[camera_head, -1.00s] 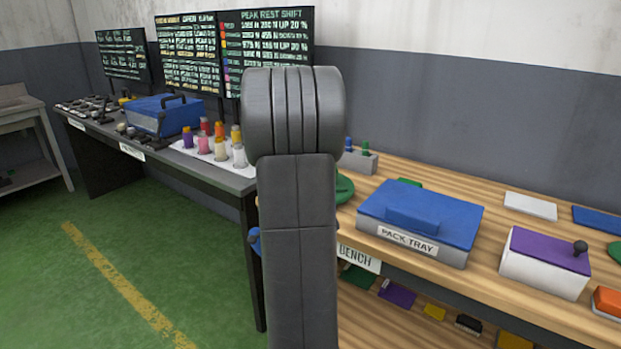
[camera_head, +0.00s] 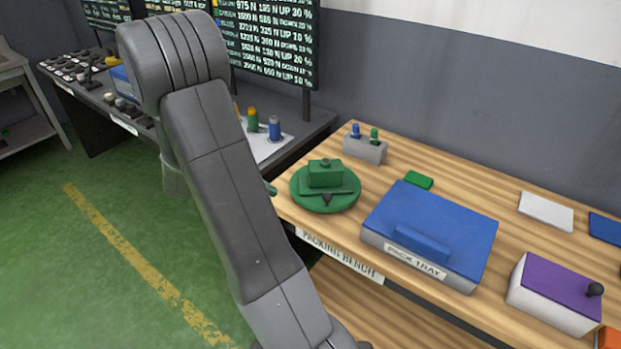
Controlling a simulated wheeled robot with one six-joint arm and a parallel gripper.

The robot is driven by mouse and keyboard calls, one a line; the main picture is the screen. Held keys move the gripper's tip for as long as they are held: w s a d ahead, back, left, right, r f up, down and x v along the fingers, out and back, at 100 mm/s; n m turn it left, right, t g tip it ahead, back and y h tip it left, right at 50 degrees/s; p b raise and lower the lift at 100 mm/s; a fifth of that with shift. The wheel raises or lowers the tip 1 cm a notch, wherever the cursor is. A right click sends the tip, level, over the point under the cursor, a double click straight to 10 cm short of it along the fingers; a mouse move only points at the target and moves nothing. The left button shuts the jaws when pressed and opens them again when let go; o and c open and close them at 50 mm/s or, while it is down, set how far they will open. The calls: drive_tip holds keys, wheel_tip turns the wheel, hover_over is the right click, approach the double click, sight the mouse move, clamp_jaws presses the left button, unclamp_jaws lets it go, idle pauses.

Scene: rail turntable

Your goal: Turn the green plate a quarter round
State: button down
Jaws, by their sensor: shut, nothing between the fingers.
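The green plate (camera_head: 300,200) is a round disc lying flat near the left end of the packing bench. A green block with a small knob on top (camera_head: 325,172) stands on its middle. A dark knob (camera_head: 327,200) shows at the plate's near side. My arm rises in front of the bench, left of the plate, and bends over at the top left. My gripper is not visible; my own arm links hide that area. Nothing of mine is seen touching the plate.
A blue-lidded pack tray (camera_head: 378,238) stands right of the plate. A small green block (camera_head: 418,181) lies behind it. A grey holder with blue and green pegs (camera_head: 365,152) stands behind the plate. A purple-topped box with a knob (camera_head: 555,295) is at the right.

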drive_tip(key=d+f, duration=0.1)
drive_tip(key=d, duration=0.2)
drive_tip(key=w+d+f+p, duration=0.1)
drive_tip(key=d+f, duration=0.1)
drive_tip(key=d, duration=0.1)
drive_tip(key=w+d+f+p, duration=0.1)
drive_tip(key=d+f, duration=0.1)
drive_tip(key=d, duration=0.2)
drive_tip(key=shift+f, duration=0.1)
drive_tip(key=shift+w+d, duration=0.25)
drive_tip(key=shift+d, duration=0.35)
drive_tip(key=shift+s+d, duration=0.1)
drive_tip(key=shift+d, duration=0.05)
